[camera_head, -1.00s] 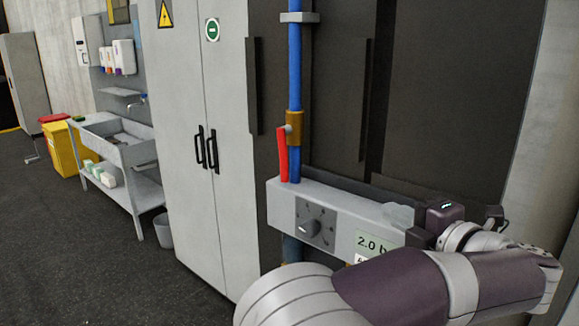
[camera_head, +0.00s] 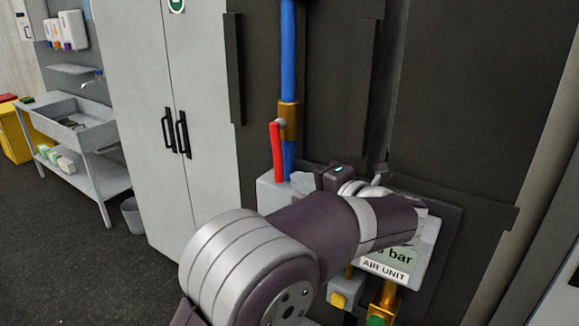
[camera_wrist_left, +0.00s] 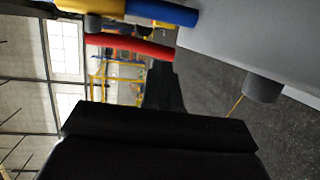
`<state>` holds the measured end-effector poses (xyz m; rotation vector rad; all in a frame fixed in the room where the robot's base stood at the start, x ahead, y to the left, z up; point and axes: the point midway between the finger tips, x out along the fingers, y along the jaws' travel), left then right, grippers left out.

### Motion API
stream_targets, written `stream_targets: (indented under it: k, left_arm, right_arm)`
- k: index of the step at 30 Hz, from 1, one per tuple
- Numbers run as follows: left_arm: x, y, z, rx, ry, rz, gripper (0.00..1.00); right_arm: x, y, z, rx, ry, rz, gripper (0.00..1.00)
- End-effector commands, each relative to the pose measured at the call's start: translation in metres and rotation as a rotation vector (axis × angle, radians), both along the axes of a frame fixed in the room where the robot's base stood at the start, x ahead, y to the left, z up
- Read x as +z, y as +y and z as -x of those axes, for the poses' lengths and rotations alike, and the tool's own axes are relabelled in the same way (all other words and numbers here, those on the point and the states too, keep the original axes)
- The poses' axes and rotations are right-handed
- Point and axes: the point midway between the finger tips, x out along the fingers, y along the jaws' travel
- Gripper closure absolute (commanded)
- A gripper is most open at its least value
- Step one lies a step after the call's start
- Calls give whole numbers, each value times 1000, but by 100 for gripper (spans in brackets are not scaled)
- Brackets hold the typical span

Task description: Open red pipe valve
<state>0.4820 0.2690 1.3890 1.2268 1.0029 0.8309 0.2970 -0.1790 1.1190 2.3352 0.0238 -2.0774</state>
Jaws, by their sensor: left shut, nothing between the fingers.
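The red valve handle (camera_head: 277,152) hangs down along the left side of the blue pipe (camera_head: 288,50), below the brass valve body (camera_head: 288,120). The handle (camera_wrist_left: 130,47) also shows in the left wrist view, near the blue pipe (camera_wrist_left: 165,12) and the yellow brass part (camera_wrist_left: 90,6). My left gripper (camera_head: 302,183) is at the top of the grey air unit, just right of the handle's lower end and apart from it. Its dark form (camera_wrist_left: 160,128) fills the bottom of the wrist view. It is shut and empty. My right gripper is out of view.
A tall grey cabinet (camera_head: 150,60) stands left. A sink bench (camera_head: 75,125) is farther left. Dark wall panels rise behind the pipe.

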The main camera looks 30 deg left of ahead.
Motion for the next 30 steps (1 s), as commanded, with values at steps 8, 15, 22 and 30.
stream_targets:
  k: [8, 15, 22, 30]
  left_arm:
    - [-4, 34, -13, 0, 1, 0, 100]
    - [-7, 38, -15, -1, 0, 0, 100]
    - [-12, 39, -15, -1, -1, -9, 100]
    - [-22, 51, -16, -1, -13, -140, 100]
  right_arm:
    - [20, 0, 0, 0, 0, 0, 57]
    - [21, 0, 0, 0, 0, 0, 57]
    - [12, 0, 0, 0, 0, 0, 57]
    - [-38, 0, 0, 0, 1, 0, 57]
